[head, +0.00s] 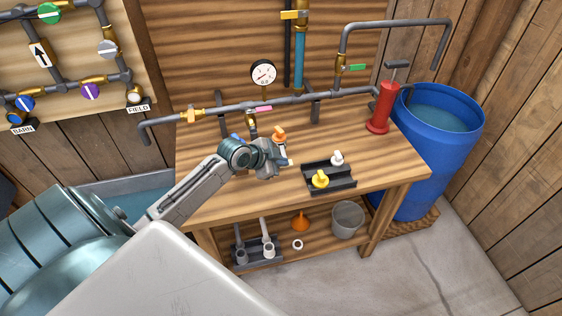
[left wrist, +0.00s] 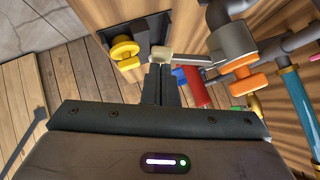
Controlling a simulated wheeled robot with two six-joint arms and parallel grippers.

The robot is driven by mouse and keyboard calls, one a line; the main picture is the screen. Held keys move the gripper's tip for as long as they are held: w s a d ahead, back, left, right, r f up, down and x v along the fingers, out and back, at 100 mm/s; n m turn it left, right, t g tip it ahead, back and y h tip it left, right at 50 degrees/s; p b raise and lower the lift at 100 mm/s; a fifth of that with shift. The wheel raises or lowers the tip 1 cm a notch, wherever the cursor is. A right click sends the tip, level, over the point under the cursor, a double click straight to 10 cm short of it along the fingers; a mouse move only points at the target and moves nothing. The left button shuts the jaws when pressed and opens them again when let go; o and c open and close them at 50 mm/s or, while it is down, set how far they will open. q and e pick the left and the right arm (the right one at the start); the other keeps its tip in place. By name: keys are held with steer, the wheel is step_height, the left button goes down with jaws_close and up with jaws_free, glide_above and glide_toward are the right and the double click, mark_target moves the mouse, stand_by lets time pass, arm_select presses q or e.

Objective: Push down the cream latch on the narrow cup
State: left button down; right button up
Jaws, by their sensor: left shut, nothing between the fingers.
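In the left wrist view a pale grey cup-like fitting (left wrist: 232,38), which I take for the narrow cup, has an orange lever (left wrist: 238,66) on its near side. A cream-tipped latch (left wrist: 160,57) sticks out on a metal arm towards the left, lying out sideways. My left gripper (left wrist: 163,68) is shut and empty, its fingertips right at the cream tip; whether they touch I cannot tell. In the head view my left gripper (head: 286,163) is above the workbench, beside the orange lever (head: 279,133), and hides most of the cup. My right gripper is not in view.
A dark tray (head: 345,183) with a yellow-handled part (head: 320,179) and a white-handled part (head: 337,158) lies right of my gripper on the workbench (head: 390,172). A red pump (head: 383,108) and blue barrel (head: 448,150) stand right. A grey pipe (head: 225,111) runs behind.

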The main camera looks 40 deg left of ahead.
arm_select(q)
step_height(320, 180, down, 4)
steer(key=m+t+y+b, duration=0.2)
steer(key=t+b, duration=0.1)
steer(key=b, duration=0.4)
steer(key=shift+w+a+m+y, duration=0.1)
steer(key=shift+m+y, duration=0.2)
steer(key=shift+m, duration=0.1)
steer(key=shift+w+a+f+m+t+b, duration=0.15)
steer(key=shift+f+m+t+b, duration=0.15)
steer(key=shift+t+b, duration=0.4)
steer(key=shift+r+y, duration=0.2)
steer(key=shift+y, duration=0.1)
steer(key=shift+r+p, duration=0.8)
steer(key=shift+p, duration=0.05)
